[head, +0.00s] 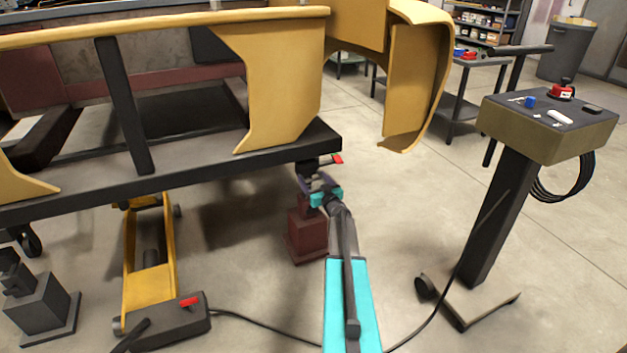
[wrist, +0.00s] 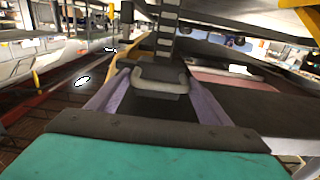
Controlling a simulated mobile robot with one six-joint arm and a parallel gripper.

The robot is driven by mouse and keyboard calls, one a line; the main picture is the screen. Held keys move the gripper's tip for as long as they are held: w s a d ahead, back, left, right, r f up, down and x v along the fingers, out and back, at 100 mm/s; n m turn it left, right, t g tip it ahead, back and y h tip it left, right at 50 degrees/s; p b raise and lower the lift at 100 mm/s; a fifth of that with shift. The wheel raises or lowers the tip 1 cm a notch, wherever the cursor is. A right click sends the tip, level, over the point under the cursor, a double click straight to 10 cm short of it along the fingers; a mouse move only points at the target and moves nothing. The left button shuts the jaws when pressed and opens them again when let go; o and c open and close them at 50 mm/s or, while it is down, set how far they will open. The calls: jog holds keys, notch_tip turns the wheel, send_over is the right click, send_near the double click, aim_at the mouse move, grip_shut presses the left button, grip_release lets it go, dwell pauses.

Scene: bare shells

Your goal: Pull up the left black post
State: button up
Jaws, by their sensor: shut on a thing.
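My gripper (head: 316,181) is at the top of a dark red stand (head: 307,232), just under the corner of the dark platform. In the wrist view its two purple fingers (wrist: 159,76) are shut on a dark block with a paler rim, which looks like the head of a black post (wrist: 158,77). A toothed dark strip (wrist: 166,32) shows beyond it. The post's lower part is mostly hidden by my gripper in the head view. Another black post (head: 14,272) stands in a dark grey stand (head: 42,302) at the lower left.
The dark platform (head: 200,160) with yellow panels (head: 275,85) hangs close above my gripper. A red lever (head: 336,159) is just beside it. Floor between is open.

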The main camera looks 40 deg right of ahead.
jog(key=shift+s+d+r+p, duration=0.1)
jog(key=shift+d+r+p, duration=0.1)
jog(key=shift+r+p, duration=0.15)
jog(key=shift+s+d+r+p, duration=0.15)
jog(key=shift+r+p, duration=0.1)
jog(key=shift+r, duration=0.2)
jog(key=o, duration=1.2)
jog(key=shift+w+a, duration=0.1)
jog(key=shift+a, duration=0.1)
jog(key=shift+p+v, duration=1.3)
jog(key=shift+v, duration=5.55)
jog(key=shift+f, duration=0.1)
